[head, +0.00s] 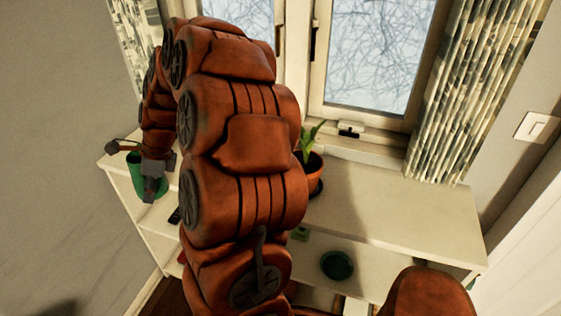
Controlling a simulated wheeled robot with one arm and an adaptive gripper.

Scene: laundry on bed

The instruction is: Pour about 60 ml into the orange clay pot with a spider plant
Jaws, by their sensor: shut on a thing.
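The orange clay pot (315,168) with a green leafy plant (312,134) stands on the white shelf top below the window. Its left side is hidden behind my arm. My gripper (153,178) is at the left end of the shelf unit, well left of the pot. It is shut on a green vessel (135,170), which looks like a watering can. The gripper hides part of the vessel. I cannot see its contents, or tell its exact tilt.
The white shelf unit (400,222) runs under the window (370,55), its top clear right of the pot. A dark green round dish (337,265) and a small green item (299,234) are lower down. A patterned curtain (480,85) hangs at right. My arm blocks the middle.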

